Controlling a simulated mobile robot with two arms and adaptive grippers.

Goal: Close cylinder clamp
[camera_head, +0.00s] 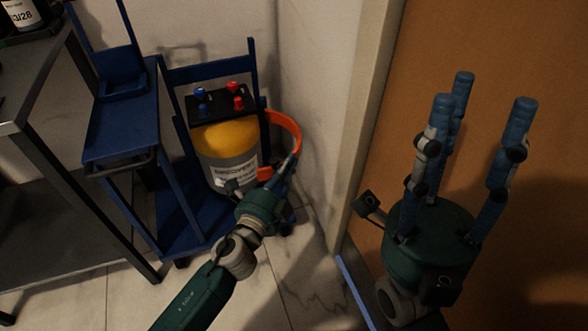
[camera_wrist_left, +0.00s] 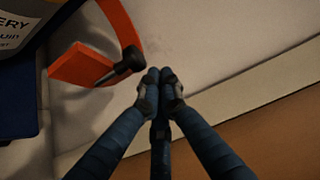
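The orange clamp (camera_head: 286,126) is a curved band at the right side of the yellow-and-grey cylinder (camera_head: 229,150). It stands out from the cylinder, swung open. In the left wrist view the clamp (camera_wrist_left: 122,22) shows a flat orange end plate and a black knob (camera_wrist_left: 130,62). My left gripper (camera_head: 288,165) is at the clamp's lower front part. In the left wrist view its fingertips (camera_wrist_left: 160,78) are together, with nothing visible between them, just right of the knob; whether they touch it I cannot tell. My right gripper (camera_head: 480,108) is open and empty, fingers pointing up.
The cylinder stands in a blue trolley (camera_head: 192,215) with a black panel (camera_head: 217,104) of red and blue knobs. A grey metal table (camera_head: 45,85) is at the left. A wall (camera_head: 315,60) stands close behind the clamp. A brown door (camera_head: 500,50) is behind my right gripper.

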